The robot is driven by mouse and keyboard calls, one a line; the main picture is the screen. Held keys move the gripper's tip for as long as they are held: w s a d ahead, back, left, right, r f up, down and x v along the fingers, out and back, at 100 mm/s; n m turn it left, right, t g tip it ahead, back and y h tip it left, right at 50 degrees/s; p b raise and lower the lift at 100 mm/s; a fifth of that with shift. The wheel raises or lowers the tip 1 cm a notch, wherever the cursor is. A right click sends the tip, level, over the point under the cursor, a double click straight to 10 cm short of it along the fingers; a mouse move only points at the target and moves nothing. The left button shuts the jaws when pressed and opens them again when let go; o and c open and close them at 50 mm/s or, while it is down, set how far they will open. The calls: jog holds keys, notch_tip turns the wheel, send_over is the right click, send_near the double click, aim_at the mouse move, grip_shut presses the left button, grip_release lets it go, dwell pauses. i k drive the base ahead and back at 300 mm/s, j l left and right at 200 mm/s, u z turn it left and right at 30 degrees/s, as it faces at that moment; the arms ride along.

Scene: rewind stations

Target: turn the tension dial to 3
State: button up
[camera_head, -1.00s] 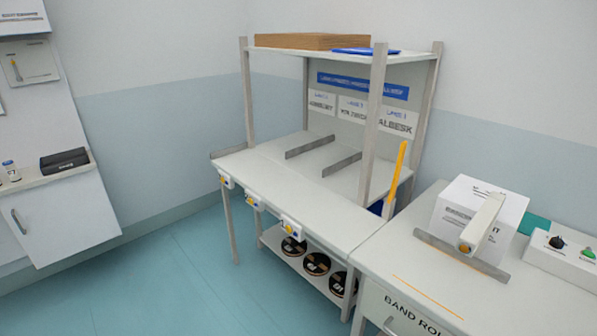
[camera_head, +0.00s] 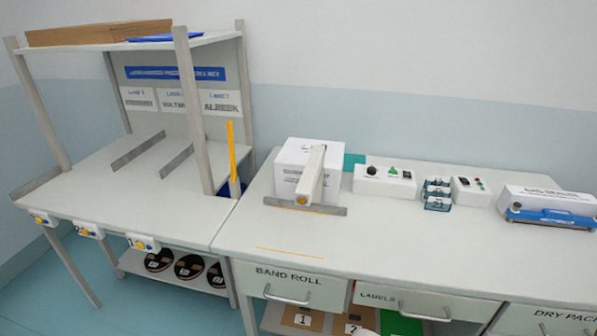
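A white control box (camera_head: 385,184) stands on the bench against the back wall. It carries a round black knob (camera_head: 372,171) at its left, which looks like the tension dial. A green button (camera_head: 393,170) and a small dark part (camera_head: 407,174) sit to the right of the knob. The knob's setting and the lettering below it are too small to read. My gripper is not in view.
Left of the control box is a white machine (camera_head: 290,160) with an arm and a metal plate. The bench front (camera_head: 380,240) is clear.

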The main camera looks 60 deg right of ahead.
aim_at(371, 170)
jog(key=z, duration=1.25)
